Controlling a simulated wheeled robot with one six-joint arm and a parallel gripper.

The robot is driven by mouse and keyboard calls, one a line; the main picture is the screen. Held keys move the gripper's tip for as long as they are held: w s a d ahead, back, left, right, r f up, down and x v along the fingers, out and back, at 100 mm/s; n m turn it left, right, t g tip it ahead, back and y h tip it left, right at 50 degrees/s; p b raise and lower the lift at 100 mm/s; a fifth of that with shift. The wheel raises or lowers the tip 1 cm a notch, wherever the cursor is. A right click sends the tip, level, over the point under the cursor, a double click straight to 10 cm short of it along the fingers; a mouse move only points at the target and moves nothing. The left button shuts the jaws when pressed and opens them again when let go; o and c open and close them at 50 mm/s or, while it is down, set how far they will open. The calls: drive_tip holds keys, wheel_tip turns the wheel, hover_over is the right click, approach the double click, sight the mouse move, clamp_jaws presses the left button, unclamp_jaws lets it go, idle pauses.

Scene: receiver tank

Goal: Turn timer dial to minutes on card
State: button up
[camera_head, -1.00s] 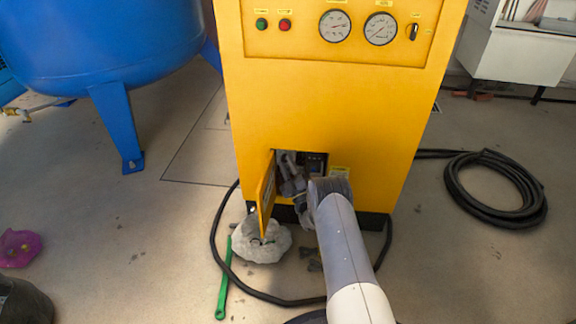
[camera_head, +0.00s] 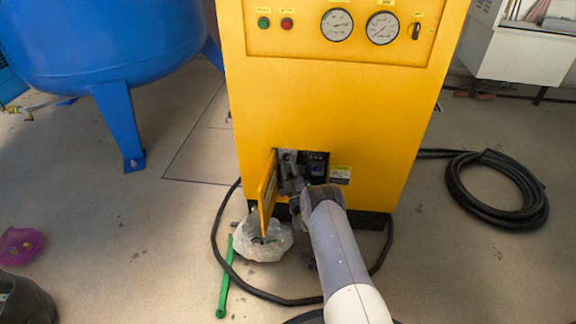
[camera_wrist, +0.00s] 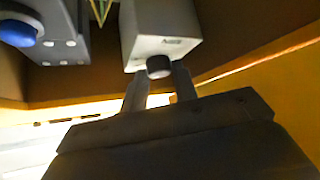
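The timer, a pale box (camera_wrist: 160,30) with a small dark round dial (camera_wrist: 159,67) on its face, is at the top middle of the wrist view. My gripper (camera_wrist: 159,72) has its two fingers apart, one on each side of the dial; I cannot tell whether they touch it. In the head view my gripper reaches into the small opening (camera_head: 318,162) low in the yellow cabinet (camera_head: 330,110), and its fingers are largely hidden. A small yellow and white label (camera_head: 340,173) is right of the opening; its writing is too small to read.
The open yellow door (camera_head: 267,195) stands just left of my arm. In the wrist view a grey box with a blue button (camera_wrist: 18,32) is left of the timer.

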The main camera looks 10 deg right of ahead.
drive_tip(key=o, duration=0.4)
drive_tip(key=shift+s, duration=0.1)
drive_tip(key=p+v, duration=0.3)
drive_tip(key=v, duration=0.7)
drive_tip(key=shift+s+f, duration=0.25)
drive_tip(key=shift+f, duration=0.05)
drive_tip(key=shift+d, duration=0.15)
